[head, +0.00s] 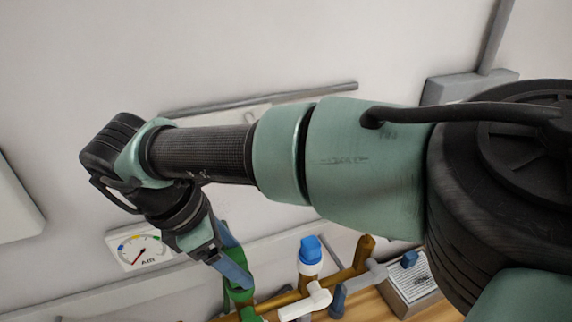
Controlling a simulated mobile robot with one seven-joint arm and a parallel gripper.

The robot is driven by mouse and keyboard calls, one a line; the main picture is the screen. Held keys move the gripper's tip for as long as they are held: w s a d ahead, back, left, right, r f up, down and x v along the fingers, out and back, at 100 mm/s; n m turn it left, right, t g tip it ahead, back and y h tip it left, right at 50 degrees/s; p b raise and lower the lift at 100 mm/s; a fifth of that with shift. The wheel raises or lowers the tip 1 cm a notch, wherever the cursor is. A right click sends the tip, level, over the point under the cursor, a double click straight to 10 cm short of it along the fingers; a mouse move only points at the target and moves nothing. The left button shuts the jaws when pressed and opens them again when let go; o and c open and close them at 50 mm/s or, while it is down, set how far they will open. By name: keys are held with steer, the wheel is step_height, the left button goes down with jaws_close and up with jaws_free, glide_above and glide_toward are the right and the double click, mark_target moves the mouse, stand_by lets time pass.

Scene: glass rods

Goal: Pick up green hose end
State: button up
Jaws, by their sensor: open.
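A green hose end (240,296) shows at the bottom of the head view, left of centre, partly cut off by the lower edge. My gripper (233,272) points down at it, with its bluish fingers right at the upper part of the green piece. The fingers are open. They overlap the green piece in this view, and I cannot tell whether they touch it or stand around it. Part of the green piece is hidden behind the fingers.
Right of the hose end are a blue-capped white fitting (310,256), a white lever (305,301), a brown pipe (364,252) and a grey box (411,286) on a wooden surface. A gauge (138,248) is on the wall at left. A grey rail (300,95) runs behind my arm.

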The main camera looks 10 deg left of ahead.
mark_target(244, 265)
steer(key=p+x, duration=0.1)
steer(key=x, duration=0.3)
steer(key=shift+w+a+p, duration=0.15)
steer(key=shift+a+p, duration=0.1)
steer(key=shift+p, duration=0.1)
jaws_close()
